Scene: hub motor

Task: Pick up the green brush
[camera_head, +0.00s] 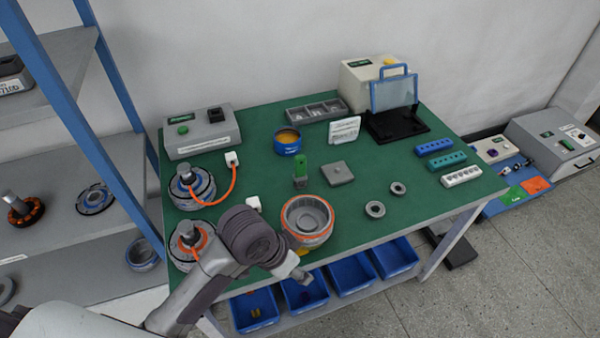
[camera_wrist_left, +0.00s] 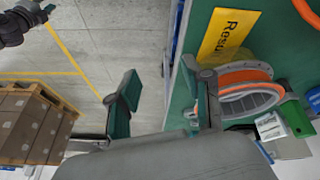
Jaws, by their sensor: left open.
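The green brush (camera_head: 300,169) stands upright on the green table, behind the orange-rimmed motor housing (camera_head: 308,216) and left of a small grey square plate. In the left wrist view, a green piece (camera_wrist_left: 297,117) at the right edge may be the brush; I cannot tell for sure. My left gripper (camera_head: 296,272) is over the table's front edge, in front of the housing and apart from the brush. Its two fingers (camera_wrist_left: 165,103) are spread wide with nothing between them.
Two motor parts with orange wires (camera_head: 191,188) are left of the housing. Two metal rings (camera_head: 375,209) lie to its right. A blue cup (camera_head: 287,142) and a white sign (camera_head: 344,130) stand behind.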

